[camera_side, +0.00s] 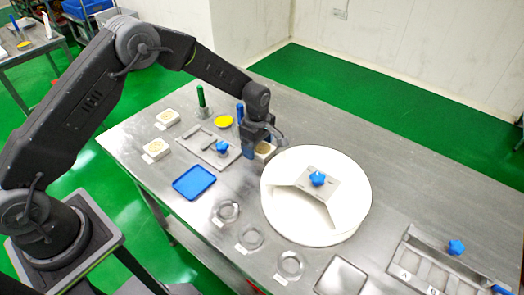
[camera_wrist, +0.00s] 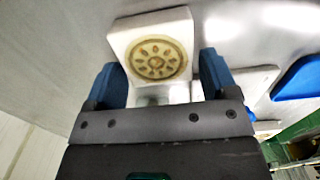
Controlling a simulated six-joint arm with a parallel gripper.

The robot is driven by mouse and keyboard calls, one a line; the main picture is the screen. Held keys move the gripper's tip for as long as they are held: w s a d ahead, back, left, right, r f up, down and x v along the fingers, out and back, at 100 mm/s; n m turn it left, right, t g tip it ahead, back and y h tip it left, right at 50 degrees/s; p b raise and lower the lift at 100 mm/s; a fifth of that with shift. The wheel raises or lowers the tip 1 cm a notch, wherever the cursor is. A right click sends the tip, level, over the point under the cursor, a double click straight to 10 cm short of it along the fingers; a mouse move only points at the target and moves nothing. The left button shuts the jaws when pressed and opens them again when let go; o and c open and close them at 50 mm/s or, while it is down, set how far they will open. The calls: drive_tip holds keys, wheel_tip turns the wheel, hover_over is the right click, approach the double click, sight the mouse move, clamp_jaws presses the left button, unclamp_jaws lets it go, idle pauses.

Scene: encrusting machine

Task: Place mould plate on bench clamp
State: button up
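A white square mould plate (camera_wrist: 118,38) with a round tan sun-like pattern lies pattern up between my gripper's blue fingers in the wrist view. My gripper (camera_side: 258,153) is low over the bench, left of the big white disc, and part of the plate (camera_side: 264,148) shows beside its finger. In the wrist view my gripper (camera_wrist: 160,62) has a finger on each side of the plate; whether they press on it, and whether the plate is off the bench, is not clear. The bench clamp seems to be the flat metal fixture (camera_side: 207,154) with a blue knob, left of my gripper.
Two more patterned plates (camera_side: 167,118) (camera_side: 156,150) lie at the left. A blue tray (camera_side: 194,182) is in front of the fixture. Green and blue upright handles (camera_side: 201,97) (camera_side: 240,113) and a yellow disc (camera_side: 223,121) stand behind. The white disc (camera_side: 345,215) is close right.

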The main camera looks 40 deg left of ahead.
drive_tip(key=c, duration=0.8)
drive_tip(key=shift+r, duration=0.1)
wheel_tip(320, 180, up, 9)
drive_tip(key=shift+r, duration=0.1)
drive_tip(key=s+a+m, duration=0.2)
drive_tip(key=m, duration=0.1)
drive_tip(key=s+a+m, duration=0.2)
drive_tip(key=m, duration=0.1)
drive_tip(key=s+a+f+m, duration=0.1)
drive_tip(key=s+m, duration=0.1)
drive_tip(key=m, duration=0.1)
drive_tip(key=shift+s+a+m, duration=0.3)
drive_tip(key=shift+s+a, duration=0.05)
drive_tip(key=shift+a, duration=0.05)
drive_tip(key=s+a+m, duration=0.1)
drive_tip(key=s+m, duration=0.1)
drive_tip(key=s+a+f+m, duration=0.1)
drive_tip(key=s+m, duration=0.1)
drive_tip(key=s+a+m, duration=0.1)
drive_tip(key=s+m, duration=0.1)
drive_tip(key=m, duration=0.1)
drive_tip(key=shift+f, duration=0.15)
drive_tip(key=shift+s+a+f+m, duration=0.15)
drive_tip(key=shift+s+m, duration=0.25)
drive_tip(key=shift+m, duration=0.3)
